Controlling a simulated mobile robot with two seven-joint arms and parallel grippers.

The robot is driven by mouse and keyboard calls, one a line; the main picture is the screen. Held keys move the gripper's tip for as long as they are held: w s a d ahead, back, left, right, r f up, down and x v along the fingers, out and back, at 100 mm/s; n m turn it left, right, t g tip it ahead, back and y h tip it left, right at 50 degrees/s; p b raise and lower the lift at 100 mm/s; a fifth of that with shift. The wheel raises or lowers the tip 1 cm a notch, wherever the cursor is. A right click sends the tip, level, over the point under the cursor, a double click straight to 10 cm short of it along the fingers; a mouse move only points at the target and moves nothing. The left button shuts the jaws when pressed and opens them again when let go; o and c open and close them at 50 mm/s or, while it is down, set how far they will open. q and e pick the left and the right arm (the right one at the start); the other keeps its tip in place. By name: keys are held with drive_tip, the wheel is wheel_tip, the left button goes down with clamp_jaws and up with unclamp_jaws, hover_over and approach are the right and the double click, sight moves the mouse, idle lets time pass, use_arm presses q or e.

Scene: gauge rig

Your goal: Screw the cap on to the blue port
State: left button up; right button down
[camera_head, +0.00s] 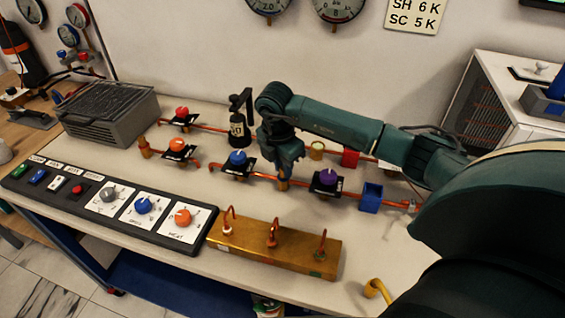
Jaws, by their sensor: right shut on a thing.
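My right gripper (283,176) comes in from the right, points down over the middle of the bench and is shut. A small brass-coloured piece (283,185), which looks like the cap, shows just under its fingers, at the copper pipe line. The fingers hide most of it, and I cannot tell whether it touches a port below. A blue valve knob (237,158) is on the same line to the left, and a blue block (371,197) is to the right. I cannot make out which fitting is the blue port. My left gripper is not in view.
A purple knob (325,178) stands close right of the gripper. A grey box (112,112) is at the left.

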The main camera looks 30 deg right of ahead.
drive_tip(key=shift+d+m, duration=0.35)
drive_tip(key=shift+m, duration=0.95)
drive_tip(key=shift+p, duration=0.3)
drive_tip(key=shift+m, duration=0.4)
drive_tip(key=shift+s+m+g+p, duration=0.1)
drive_tip(key=shift+m+g+p, duration=0.3)
drive_tip(key=shift+m, duration=0.3)
drive_tip(key=shift+f, duration=0.1)
